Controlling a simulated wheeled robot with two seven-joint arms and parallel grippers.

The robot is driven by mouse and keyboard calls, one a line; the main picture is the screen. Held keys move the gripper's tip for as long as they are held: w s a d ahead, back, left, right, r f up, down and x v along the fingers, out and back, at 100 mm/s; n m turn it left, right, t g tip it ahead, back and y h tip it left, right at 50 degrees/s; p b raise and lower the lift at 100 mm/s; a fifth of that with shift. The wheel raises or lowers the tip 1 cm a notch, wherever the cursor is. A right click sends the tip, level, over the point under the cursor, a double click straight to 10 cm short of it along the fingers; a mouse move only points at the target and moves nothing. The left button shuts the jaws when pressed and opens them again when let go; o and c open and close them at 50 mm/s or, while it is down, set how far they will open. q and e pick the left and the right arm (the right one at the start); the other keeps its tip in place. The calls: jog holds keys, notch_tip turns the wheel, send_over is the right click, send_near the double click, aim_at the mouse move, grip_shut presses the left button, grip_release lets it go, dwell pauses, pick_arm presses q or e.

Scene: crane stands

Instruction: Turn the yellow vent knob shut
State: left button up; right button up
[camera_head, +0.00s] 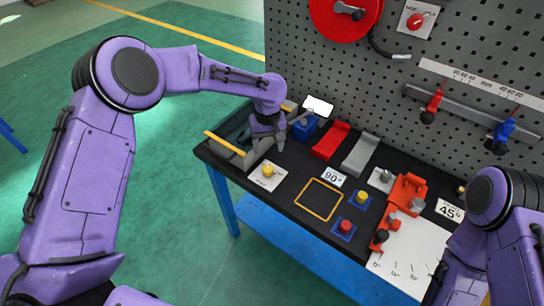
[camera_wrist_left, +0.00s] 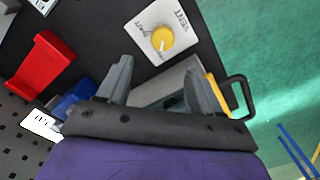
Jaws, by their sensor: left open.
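The yellow vent knob (camera_head: 267,170) sits on a white square plate (camera_head: 261,182) at the left end of the black bench top. In the left wrist view the knob (camera_wrist_left: 162,39) shows from above, and its plate (camera_wrist_left: 145,25) carries the word VENT and a dark mark beside the knob. My left gripper (camera_head: 276,148) is open and empty, behind the knob in the head view and apart from it. In the left wrist view its two fingers (camera_wrist_left: 160,85) stand apart, with the knob beyond their tips. My right arm shows at the right edge, but its gripper is hidden.
A grey tray with yellow handles (camera_head: 225,143) lies beside my left gripper. A blue block (camera_head: 305,128), a red holder (camera_head: 331,141) and a grey holder (camera_head: 360,153) stand behind. An orange-outlined square (camera_head: 319,199) is clear. A pegboard (camera_head: 330,75) rises at the back.

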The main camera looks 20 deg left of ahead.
aim_at(268, 168)
pick_arm(q)
jog(key=f+p, duration=0.1)
jog(key=f, duration=0.1)
jog(key=s+f, duration=0.1)
jog(key=f, duration=0.1)
jog(key=shift+s+p, duration=0.2)
jog(key=shift+p, duration=0.2)
jog(key=f, duration=0.2)
jog(key=f+p, duration=0.1)
jog(key=f, duration=0.3)
jog(key=shift+w, duration=0.4)
jog(key=shift+s+r, duration=0.15)
jog(key=shift+s, duration=0.05)
pick_arm(e)
jog(key=r, duration=0.1)
jog(key=s+r, duration=0.1)
jog(key=r, duration=0.1)
jog(key=shift+r, duration=0.2)
pick_arm(q)
jog(key=c, duration=1.1)
